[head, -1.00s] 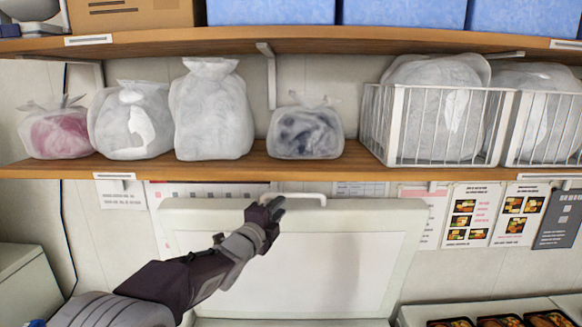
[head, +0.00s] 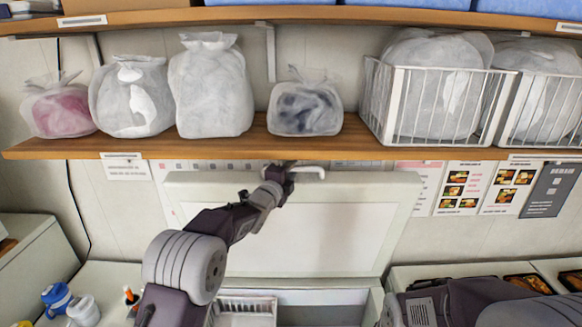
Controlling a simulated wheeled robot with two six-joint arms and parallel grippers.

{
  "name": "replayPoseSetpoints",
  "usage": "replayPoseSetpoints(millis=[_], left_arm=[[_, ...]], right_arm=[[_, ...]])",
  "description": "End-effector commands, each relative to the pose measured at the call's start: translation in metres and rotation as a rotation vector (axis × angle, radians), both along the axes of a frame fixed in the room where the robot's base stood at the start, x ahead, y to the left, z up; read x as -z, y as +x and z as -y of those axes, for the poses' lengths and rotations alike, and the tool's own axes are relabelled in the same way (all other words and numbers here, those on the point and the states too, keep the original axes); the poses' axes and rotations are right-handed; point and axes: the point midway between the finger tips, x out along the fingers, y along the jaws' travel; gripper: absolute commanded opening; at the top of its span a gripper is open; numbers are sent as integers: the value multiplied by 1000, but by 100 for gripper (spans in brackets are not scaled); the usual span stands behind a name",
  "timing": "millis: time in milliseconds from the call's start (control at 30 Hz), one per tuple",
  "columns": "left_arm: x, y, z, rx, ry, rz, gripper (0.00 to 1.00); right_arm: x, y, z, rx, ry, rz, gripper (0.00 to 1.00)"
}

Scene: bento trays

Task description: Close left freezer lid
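The left freezer lid (head: 330,238) is a white panel standing raised and upright against the wall. Its pale handle (head: 312,172) is on the top edge. My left gripper (head: 281,172) reaches up in front of the lid to the left end of this handle and covers part of it. Its fingers are small and dark, and I cannot tell whether they are closed around the handle. Below the lid the freezer is open, with a white wire basket (head: 246,306) inside. My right arm shows at the lower right; its gripper is not in view.
A wooden shelf (head: 200,148) with several plastic bags and wire baskets runs just above the lid. Bento trays (head: 528,283) sit at the lower right.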

Motion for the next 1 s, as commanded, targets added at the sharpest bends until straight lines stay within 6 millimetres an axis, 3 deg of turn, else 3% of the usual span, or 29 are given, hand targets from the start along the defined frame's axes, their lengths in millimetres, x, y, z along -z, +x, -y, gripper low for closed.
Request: replayPoseSetpoints(millis=[33, 100, 133, 1000], left_arm=[[0, 0, 0, 0, 0, 0, 22], [0, 0, 0, 0, 0, 0, 3], [0, 0, 0, 0, 0, 0, 0], [1, 0, 0, 0, 1, -2, 0]], right_arm=[[0, 0, 0, 0, 0, 0, 99], [0, 0, 0, 0, 0, 0, 99], [0, 0, 0, 0, 0, 0, 99], [0, 0, 0, 0, 0, 0, 99]])
